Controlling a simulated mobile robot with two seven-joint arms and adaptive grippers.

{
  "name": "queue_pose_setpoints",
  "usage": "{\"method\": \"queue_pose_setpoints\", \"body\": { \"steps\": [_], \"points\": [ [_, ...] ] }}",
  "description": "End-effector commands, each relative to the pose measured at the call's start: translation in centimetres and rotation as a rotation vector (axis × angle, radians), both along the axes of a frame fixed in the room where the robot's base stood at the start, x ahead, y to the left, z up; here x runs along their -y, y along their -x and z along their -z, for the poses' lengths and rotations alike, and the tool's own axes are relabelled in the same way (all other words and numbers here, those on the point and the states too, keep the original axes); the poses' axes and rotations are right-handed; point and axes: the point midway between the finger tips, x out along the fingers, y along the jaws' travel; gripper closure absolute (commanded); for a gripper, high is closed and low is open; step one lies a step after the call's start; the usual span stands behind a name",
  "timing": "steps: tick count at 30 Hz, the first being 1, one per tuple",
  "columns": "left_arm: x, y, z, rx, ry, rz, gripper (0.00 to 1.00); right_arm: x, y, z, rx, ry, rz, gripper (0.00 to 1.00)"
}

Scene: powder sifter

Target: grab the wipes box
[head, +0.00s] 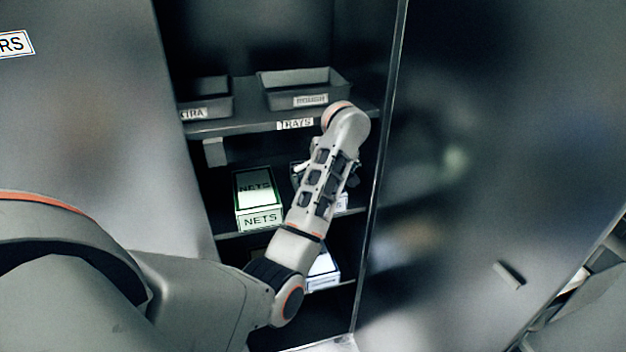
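No box in view has a readable wipes label. A box partly hidden behind my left forearm shows a white label edge (341,202) on the middle shelf, to the right of the NETS box. Another white-topped box (323,266) on the lower shelf is also partly covered by my arm. My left arm reaches into the cabinet and bends down at the wrist. My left gripper (352,172) is mostly hidden behind the forearm, near the partly hidden middle-shelf box. Whether it touches that box cannot be seen. My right gripper is not in view.
A green-edged NETS box (258,188) stands on the middle shelf. Above it, the shelf marked TRAYS (250,122) holds a grey tray (335,88) at right and a tray marked with a partly readable label (217,92) at left. Cabinet doors stand on both sides.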

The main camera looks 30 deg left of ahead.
Motion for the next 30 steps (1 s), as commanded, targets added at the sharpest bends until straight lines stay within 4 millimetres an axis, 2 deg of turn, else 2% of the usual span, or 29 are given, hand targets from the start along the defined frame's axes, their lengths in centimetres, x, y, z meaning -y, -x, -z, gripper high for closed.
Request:
{"method": "queue_pose_setpoints", "body": {
  "steps": [11,21,29,30],
  "points": [
    [-1.5,-0.8,2.8,-0.002,-0.004,-0.001,0.00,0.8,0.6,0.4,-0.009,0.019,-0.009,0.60],
    [-3.2,-1.6,6.6,-0.002,-0.003,-0.001,0.00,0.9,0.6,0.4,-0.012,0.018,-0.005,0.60],
    [-3.2,-1.8,6.9,0.000,0.000,0.000,0.00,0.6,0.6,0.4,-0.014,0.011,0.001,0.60],
    [-3.2,-1.8,6.9,0.000,0.000,0.000,0.03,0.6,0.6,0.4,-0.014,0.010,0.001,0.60]
  ]
}}
